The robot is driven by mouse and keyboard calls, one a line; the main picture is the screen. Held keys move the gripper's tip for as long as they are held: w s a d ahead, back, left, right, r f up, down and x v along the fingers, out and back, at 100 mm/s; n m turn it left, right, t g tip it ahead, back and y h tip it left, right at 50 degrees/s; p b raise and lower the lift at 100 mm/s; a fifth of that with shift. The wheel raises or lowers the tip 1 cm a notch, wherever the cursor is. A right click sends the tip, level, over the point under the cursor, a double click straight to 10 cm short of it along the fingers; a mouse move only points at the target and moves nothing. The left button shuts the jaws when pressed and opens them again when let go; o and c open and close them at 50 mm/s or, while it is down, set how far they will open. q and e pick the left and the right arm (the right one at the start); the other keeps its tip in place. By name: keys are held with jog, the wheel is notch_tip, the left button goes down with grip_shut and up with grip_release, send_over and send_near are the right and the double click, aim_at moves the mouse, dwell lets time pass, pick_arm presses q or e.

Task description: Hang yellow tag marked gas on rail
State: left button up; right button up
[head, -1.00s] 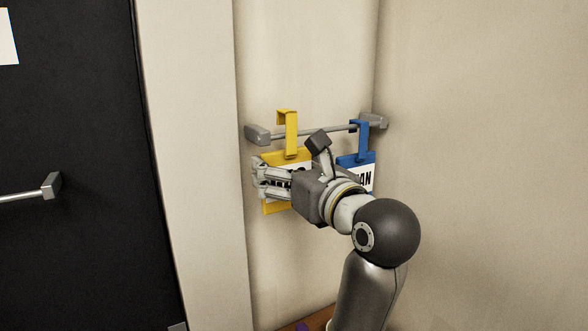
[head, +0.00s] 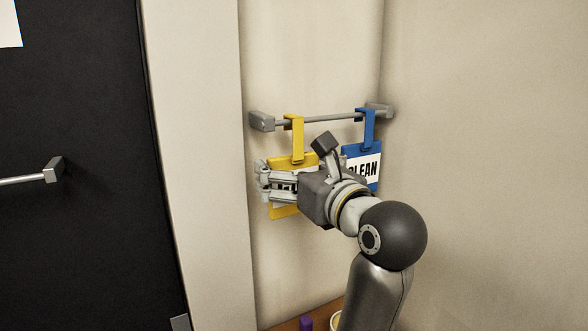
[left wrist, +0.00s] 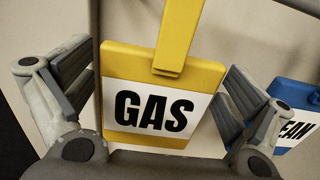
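The yellow tag (head: 291,211) hangs upright, with its hook over the rail (head: 330,119) near the left end. Whether its hook bears fully on the bar I cannot tell. In the left wrist view the tag (left wrist: 150,140) shows black GAS on a white label. My left gripper (head: 276,181) is at the tag's body, below the rail. In the head view the gripper hides most of the label. My right gripper is not in view.
A blue tag reading CLEAN (head: 363,169) hangs on the rail just right of my left gripper; it also shows in the left wrist view (left wrist: 288,98). A side wall (head: 480,150) is close on the right. A black door (head: 75,130) stands left. A purple item (head: 306,323) is below.

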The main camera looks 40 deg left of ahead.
pick_arm(q)
jog(key=v, duration=0.7)
jog(key=shift+d, duration=0.25)
